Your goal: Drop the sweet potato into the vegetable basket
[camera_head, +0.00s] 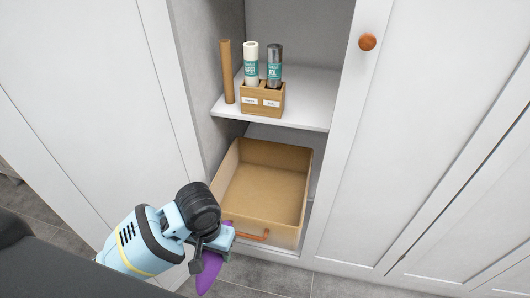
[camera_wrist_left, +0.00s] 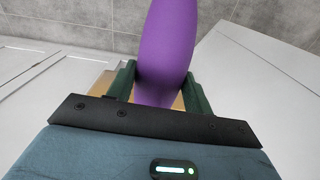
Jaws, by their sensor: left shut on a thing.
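The sweet potato (camera_head: 208,274) is purple and elongated. My left gripper (camera_head: 219,243) is shut on it, in front of the basket at the lower left. In the left wrist view the sweet potato (camera_wrist_left: 166,50) rises between the two dark green fingers (camera_wrist_left: 160,88). The vegetable basket (camera_head: 262,189) is a wooden, drawer-like box with an orange handle at its front, in the lower part of the cabinet. It looks empty, though my left arm hides its near left corner. The right gripper is out of view.
Above the basket, a white shelf (camera_head: 305,112) holds a wooden box (camera_head: 262,100) with two rolls and a tan tube (camera_head: 227,72) standing beside it. White cabinet doors flank the opening. A door with an orange knob (camera_head: 367,42) is at the right.

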